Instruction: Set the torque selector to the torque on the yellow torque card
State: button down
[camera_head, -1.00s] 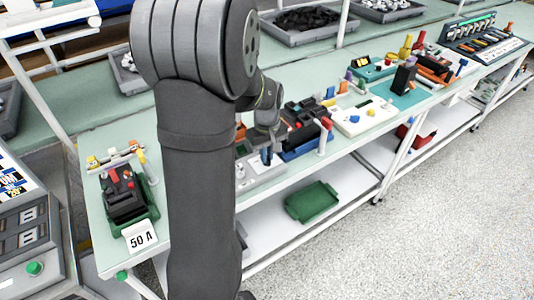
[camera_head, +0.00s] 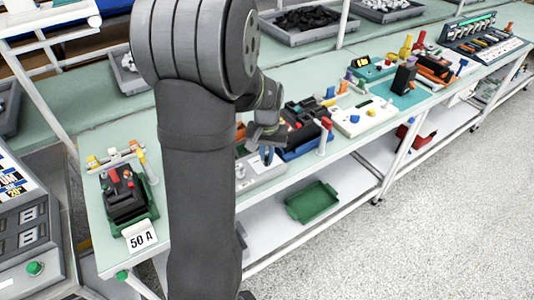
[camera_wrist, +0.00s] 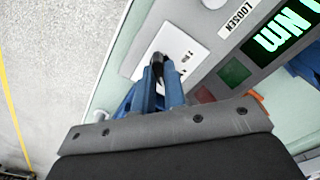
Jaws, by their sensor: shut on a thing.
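In the wrist view, my gripper (camera_wrist: 157,72) has its blue fingers closed around a small dark knob (camera_wrist: 157,60). The knob stands on a white plate (camera_wrist: 180,42) with small dark marks, partly hidden by the fingers. The plate is on a grey unit with a green-lit display (camera_wrist: 285,32) ending in "Nm"; the rest of the reading is cut off. In the head view, my gripper (camera_head: 267,156) is over the grey unit (camera_head: 262,178), largely hidden by my arm. I cannot make out the yellow torque card in either view.
A black device in a blue tray (camera_head: 304,130) stands close on the right. A black breaker in a green tray (camera_head: 128,200) with a "50 A" card (camera_head: 141,237) is at left.

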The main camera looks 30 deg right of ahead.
aim_at(267, 157)
jog(key=shift+m, duration=0.3)
jog(key=c, duration=1.5)
grip_release()
jog(key=shift+r, duration=0.1)
notch_tip(267, 157, up, 17)
jog(key=shift+r, duration=0.2)
jog(key=shift+f, duration=0.1)
notch_tip(267, 157, down, 17)
jog(key=shift+f, duration=0.2)
